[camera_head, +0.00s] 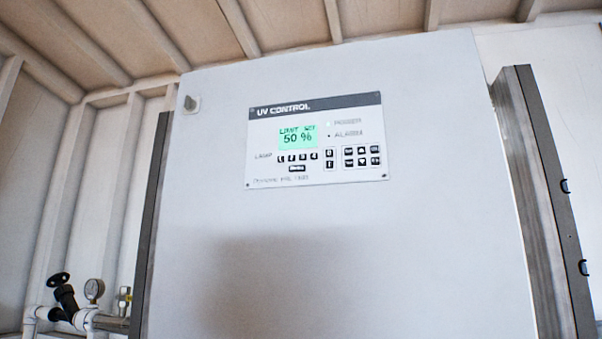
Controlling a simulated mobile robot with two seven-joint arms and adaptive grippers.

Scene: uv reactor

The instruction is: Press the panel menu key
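The UV CONTROL panel (340,178) is a light plate with a dark title strip, fixed high on the front of a large white cabinet (420,240). Its green display (298,137) shows "50 %" under a small line that looks like "LIMIT SET". Below it is a row of small dark numbered keys (297,156), with one wider dark key (297,168) beneath. More dark keys (362,156) sit at the right. The key labels are too small to read surely, so I cannot tell which is the menu key. Neither gripper is in view.
A dark-edged post (545,200) stands at the right. Pipes with a black-handled valve (62,292) and a gauge (94,289) are at lower left. The panel's front is unobstructed.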

